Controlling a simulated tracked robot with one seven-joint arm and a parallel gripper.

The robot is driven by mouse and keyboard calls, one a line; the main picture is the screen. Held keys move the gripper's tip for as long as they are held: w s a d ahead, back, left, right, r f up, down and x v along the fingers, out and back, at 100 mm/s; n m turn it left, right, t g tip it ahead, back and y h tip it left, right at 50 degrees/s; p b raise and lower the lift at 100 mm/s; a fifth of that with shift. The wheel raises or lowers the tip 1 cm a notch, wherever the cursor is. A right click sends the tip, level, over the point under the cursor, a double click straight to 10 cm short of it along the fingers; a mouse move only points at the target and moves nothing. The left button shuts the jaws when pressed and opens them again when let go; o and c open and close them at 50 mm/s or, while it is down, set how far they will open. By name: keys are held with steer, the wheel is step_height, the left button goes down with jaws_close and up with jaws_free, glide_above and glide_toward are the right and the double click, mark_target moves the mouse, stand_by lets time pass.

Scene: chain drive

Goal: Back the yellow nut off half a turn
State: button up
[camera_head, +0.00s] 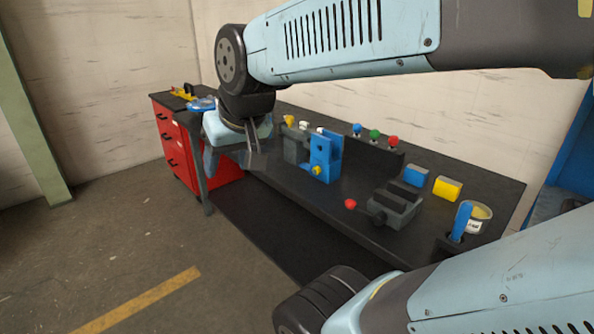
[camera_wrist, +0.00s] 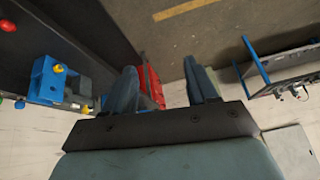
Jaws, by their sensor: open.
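The yellow nut (camera_head: 318,171) sits low on the front of an upright blue bracket (camera_head: 325,150) on the black workbench. In the wrist view a yellow nut (camera_wrist: 59,69) shows at the left on the blue bracket (camera_wrist: 42,84). My gripper (camera_head: 232,164) is open, past the front edge of the bench, left of the bracket in the head view and apart from it. In the wrist view my gripper (camera_wrist: 163,78) has its two fingers spread, with nothing held between them. The nut lies well outside the fingers, to their left.
The black bench top (camera_head: 290,185) also carries a grey vice (camera_head: 393,207) with a red-tipped handle, blue (camera_head: 416,175) and yellow (camera_head: 447,188) blocks, and a tin (camera_head: 478,216). Red drawers (camera_head: 175,150) stand at its left end. The floor in front is open.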

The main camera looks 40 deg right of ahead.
steer(key=w+f+m+t+y, duration=0.15)
steer(key=w+f+m, duration=0.25)
steer(key=w, duration=1)
steer(key=w+d+f+m+t+h, duration=0.1)
steer(key=w+d+f+m, duration=0.1)
steer(key=w+f+m, duration=0.3)
steer(key=w+d+f+m+h, duration=0.1)
steer(key=w+d+f+h, duration=0.15)
steer(key=w, duration=0.35)
steer(key=m+g+h, duration=0.7)
steer(key=m+h, duration=0.5)
steer(key=h, duration=0.5)
glide_toward(315, 170)
steer(key=d, duration=0.8)
steer(key=shift+w+r, duration=0.1)
steer(key=shift+w, duration=0.2)
